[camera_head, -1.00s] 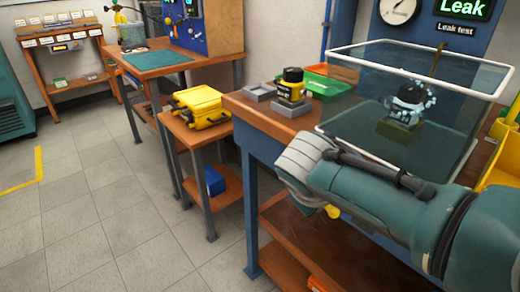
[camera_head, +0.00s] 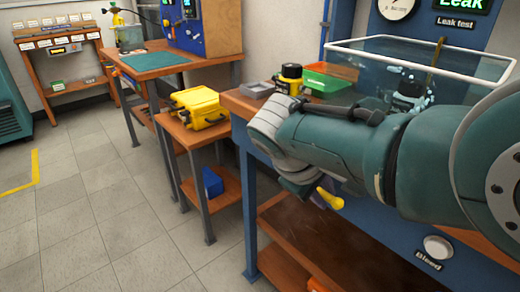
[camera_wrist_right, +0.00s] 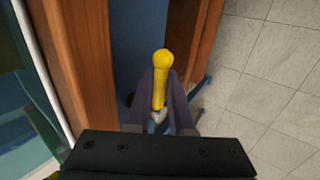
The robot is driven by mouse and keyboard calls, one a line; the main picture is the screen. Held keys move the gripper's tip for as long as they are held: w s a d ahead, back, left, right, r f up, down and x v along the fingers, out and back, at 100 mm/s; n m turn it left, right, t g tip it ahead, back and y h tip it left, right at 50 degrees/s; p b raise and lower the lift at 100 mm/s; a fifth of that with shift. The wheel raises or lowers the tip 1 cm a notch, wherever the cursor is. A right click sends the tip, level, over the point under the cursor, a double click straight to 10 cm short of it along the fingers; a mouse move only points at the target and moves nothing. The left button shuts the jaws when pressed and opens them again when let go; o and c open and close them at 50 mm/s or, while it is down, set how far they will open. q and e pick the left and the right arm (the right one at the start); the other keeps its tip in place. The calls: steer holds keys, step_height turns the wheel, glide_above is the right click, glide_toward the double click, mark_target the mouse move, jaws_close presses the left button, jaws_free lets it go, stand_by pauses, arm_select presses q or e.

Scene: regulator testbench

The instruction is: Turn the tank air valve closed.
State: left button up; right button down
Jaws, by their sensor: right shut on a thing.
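The yellow lever of the tank air valve (camera_head: 330,198) sticks out below my right wrist, at the front of the blue bench. In the right wrist view the yellow lever (camera_wrist_right: 161,70) stands between the two dark fingers. My right gripper (camera_wrist_right: 160,98) is shut on this lever. In the head view my right gripper (camera_head: 319,196) is partly hidden by its own wrist. The valve body is hidden. The glass water tank (camera_head: 425,48) stands on the bench behind my arm. A submerged regulator (camera_head: 408,97) inside it shows bubbles. My left gripper is not in view.
A black and yellow part (camera_head: 290,78) and a green tray (camera_head: 328,82) stand left of the tank. A yellow case (camera_head: 200,106) lies on a lower table. A white Bleed button (camera_head: 437,247) is on the bench front. The floor at left is clear.

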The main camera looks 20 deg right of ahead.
steer(key=c, duration=1.1)
jaws_free()
steer(key=p+v, duration=0.6)
steer(key=v, duration=0.4)
steer(key=shift+d, duration=0.1)
